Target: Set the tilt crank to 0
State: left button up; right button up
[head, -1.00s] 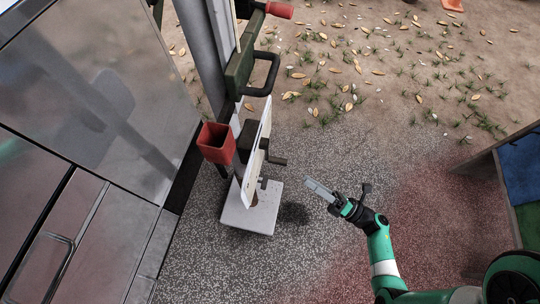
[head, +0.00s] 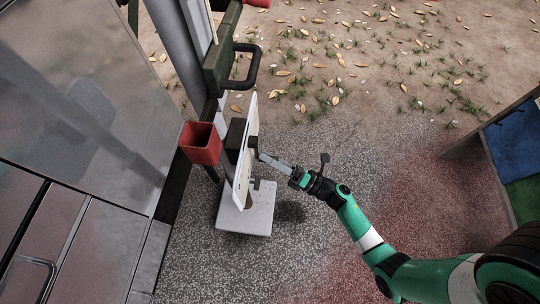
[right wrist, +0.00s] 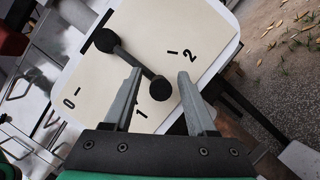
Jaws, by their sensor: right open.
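The white panel (head: 243,175) stands upright on its base and carries the tilt crank. In the right wrist view its face (right wrist: 205,35) shows the marks 0, 1 and 2. The dark tilt crank (right wrist: 130,62) runs from its round hub at upper left to a round knob at lower right. Its arm appears to point between 1 and 2; the exact setting is hard to tell. My right gripper (head: 263,156) is at the panel's right side. In the right wrist view its open fingers (right wrist: 159,73) stand either side of the knob end; contact cannot be told. My left gripper is not in view.
A red square cup (head: 201,149) is left of the panel. A dark green post with a black handle (head: 247,68) rises behind it. The light base plate (head: 246,222) stands on speckled ground.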

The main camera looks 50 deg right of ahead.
grip_shut()
dwell(1.4)
